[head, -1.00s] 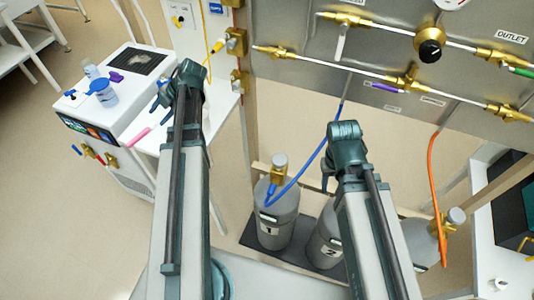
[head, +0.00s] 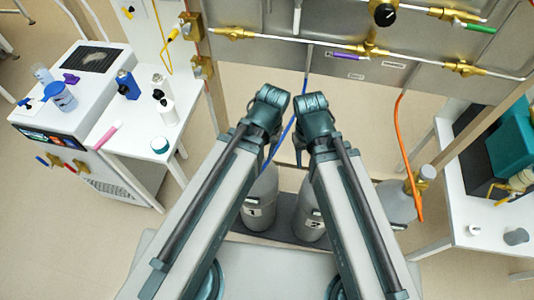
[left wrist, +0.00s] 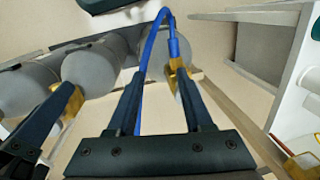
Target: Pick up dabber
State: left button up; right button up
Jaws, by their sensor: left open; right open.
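I cannot tell for certain which thing is the dabber. A pink stick-like thing (head: 108,135) lies at the left edge of the white side table in the head view. A blue bottle (head: 127,86), a white bottle with a dark cap (head: 167,112) and a small teal-lidded jar (head: 160,145) stand near it. My left gripper shows in the left wrist view (left wrist: 160,76), open, with a blue hose (left wrist: 150,42) passing by its fingers; I see nothing held. My right gripper (head: 299,155) is open in front of the gas cylinders, far from the side table.
Grey gas cylinders (head: 262,195) stand below the valve panel (head: 400,70). An orange hose (head: 399,140) hangs on the right. A white instrument (head: 85,95) carries a tub (head: 62,97) and a purple thing (head: 71,79). The front of the side table (head: 135,140) is partly clear.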

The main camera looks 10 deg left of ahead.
aim_at(118, 125)
jog(key=u, duration=1.75)
jog(key=i+j+z, duration=0.1)
jog(key=z, duration=0.3)
jog(key=i+j+z, duration=0.1)
jog(key=j+z, duration=0.25)
jog(key=i+j+z, duration=0.1)
jog(key=z, duration=0.3)
